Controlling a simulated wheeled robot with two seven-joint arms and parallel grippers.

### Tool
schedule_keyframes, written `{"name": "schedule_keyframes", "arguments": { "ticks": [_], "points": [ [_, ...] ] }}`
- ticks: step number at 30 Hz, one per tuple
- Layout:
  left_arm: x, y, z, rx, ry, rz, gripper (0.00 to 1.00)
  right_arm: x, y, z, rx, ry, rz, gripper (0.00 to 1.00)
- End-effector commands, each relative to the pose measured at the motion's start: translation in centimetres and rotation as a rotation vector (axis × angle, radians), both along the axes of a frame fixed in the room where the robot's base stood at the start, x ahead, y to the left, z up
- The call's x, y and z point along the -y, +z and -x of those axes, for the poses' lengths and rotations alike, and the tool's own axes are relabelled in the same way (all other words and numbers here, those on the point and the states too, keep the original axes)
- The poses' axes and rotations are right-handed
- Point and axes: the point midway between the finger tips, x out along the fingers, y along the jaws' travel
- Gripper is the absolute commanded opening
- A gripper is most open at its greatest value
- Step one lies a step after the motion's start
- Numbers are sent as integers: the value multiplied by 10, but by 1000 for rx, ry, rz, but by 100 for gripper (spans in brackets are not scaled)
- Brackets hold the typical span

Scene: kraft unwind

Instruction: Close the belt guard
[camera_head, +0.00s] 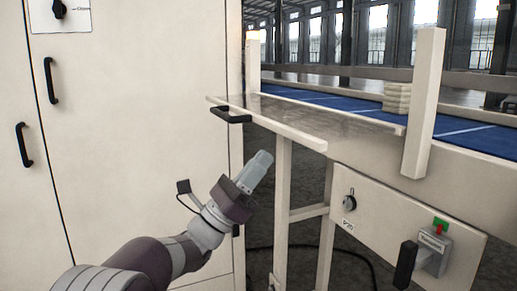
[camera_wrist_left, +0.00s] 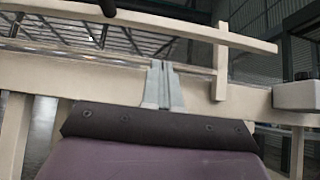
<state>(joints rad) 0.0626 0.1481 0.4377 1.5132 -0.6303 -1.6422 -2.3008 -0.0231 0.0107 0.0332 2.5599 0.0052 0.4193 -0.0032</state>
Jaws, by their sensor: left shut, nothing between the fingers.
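The belt guard is a clear panel (camera_head: 315,112) with a cream front bar (camera_head: 280,126) and a black handle (camera_head: 230,115) near the bar's left end. It stands out from the near side of the blue conveyor, roughly level, at the height of the belt. My left gripper (camera_head: 262,159) is shut and empty, below the bar and the handle and apart from them. In the left wrist view, its closed fingers (camera_wrist_left: 163,72) point toward the cream frame, with the guard's bar (camera_wrist_left: 175,25) and part of the handle (camera_wrist_left: 108,7) above. My right gripper is not in view.
A tall cream cabinet (camera_head: 130,130) with black handles stands at left. The blue belt (camera_head: 470,135) carries a pale stack (camera_head: 397,98). A cream post (camera_head: 425,100) rises at right. Below is a control panel (camera_head: 400,215) with a knob and a switch box (camera_head: 432,252).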

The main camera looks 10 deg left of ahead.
Motion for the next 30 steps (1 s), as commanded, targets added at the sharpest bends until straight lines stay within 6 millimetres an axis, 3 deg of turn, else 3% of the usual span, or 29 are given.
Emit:
{"name": "schedule_keyframes", "arguments": {
  "ticks": [3,9,23,30],
  "points": [
    [0,19,1,2,1,0,0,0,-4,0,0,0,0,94],
    [-1,37,1,-1,-1,0,0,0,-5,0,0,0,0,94],
    [-2,41,1,-4,0,-3,0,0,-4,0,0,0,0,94],
    [-4,60,3,-42,2,-65,0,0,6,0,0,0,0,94]
  ]
}}
